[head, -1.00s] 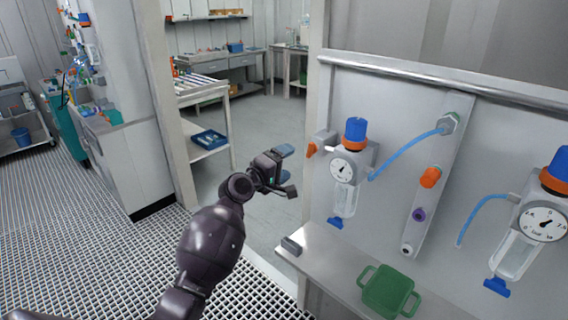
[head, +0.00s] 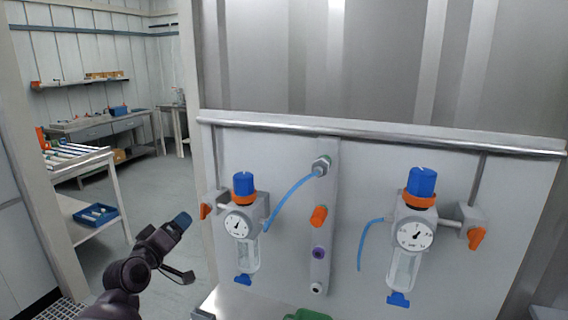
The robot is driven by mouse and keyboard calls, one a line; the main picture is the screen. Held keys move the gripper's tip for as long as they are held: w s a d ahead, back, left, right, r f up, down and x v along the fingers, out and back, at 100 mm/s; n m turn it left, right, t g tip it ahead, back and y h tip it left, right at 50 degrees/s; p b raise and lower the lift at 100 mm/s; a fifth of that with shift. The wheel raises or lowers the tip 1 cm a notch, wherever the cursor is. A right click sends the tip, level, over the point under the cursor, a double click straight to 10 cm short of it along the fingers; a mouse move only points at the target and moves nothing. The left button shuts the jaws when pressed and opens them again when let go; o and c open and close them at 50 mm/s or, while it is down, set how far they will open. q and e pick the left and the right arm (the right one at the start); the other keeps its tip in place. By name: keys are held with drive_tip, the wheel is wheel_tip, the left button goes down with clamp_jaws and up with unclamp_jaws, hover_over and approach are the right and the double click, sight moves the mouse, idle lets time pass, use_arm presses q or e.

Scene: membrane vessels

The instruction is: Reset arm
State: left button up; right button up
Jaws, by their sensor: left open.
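My left gripper (head: 186,247) is at the lower left of the head view. Its two fingers are apart with nothing between them. It is in the open space left of the panel (head: 285,160), and it touches nothing that I can see. My dark arm comes up from the bottom edge. My right gripper is out of view.
The panel carries a left regulator (head: 240,222) and a right regulator (head: 411,235), with blue hoses and orange valves. Below is a shelf (head: 235,301) with a green container (head: 306,315), mostly cut off. A cart (head: 77,162) with a blue tray (head: 95,216) stands left.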

use_arm(q)
drive_tip(key=s+f+m+g+y, duration=0.2)
drive_tip(key=s+f+m+g, duration=0.1)
drive_tip(key=s+f, duration=1.1)
drive_tip(key=s+f+m+g+y, duration=0.2)
drive_tip(key=s+f, duration=1.2)
drive_tip(key=s, duration=0.8)
drive_tip(key=shift+s+f+m+g, duration=0.2)
drive_tip(key=shift+f+m+g, duration=0.25)
drive_tip(key=shift+m, duration=0.55)
